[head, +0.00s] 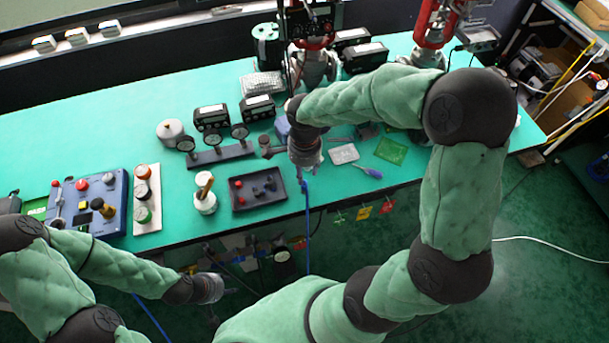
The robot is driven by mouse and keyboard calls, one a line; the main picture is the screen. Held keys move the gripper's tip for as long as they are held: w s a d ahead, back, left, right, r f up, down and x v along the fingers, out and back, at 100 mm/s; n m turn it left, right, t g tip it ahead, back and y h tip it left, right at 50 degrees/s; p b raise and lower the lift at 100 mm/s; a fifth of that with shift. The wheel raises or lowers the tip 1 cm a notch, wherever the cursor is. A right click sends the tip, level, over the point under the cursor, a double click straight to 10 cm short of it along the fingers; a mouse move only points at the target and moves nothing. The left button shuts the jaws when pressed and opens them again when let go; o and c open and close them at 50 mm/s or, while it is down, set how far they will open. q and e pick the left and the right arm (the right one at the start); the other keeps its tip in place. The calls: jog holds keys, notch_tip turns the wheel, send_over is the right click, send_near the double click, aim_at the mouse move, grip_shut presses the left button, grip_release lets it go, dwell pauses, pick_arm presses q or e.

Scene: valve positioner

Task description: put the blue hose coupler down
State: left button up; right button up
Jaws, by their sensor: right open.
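A blue hose (308,222) hangs down over the front edge of the green bench (430,165). Its upper end, where the blue hose coupler (306,182) is, lies just below my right gripper (308,172). My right gripper is open and points down at the front of the bench, to the right of a black tray. The coupler is too small to tell whether it touches the fingers or the bench. My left gripper (228,292) is low in front of the bench, away from the hose; its fingers are too small to read.
The black tray (238,207) holds several small parts. A blue-handled screwdriver (371,172), a white card (344,153) and a green square tray (391,150) lie to the right. Gauges on a dark bar (222,157) stand behind. Red-collared valves (436,25) stand at the back.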

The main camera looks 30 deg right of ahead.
aim_at(305, 184)
jog(key=shift+r+p, duration=0.35)
jog(key=shift+r, duration=1.3)
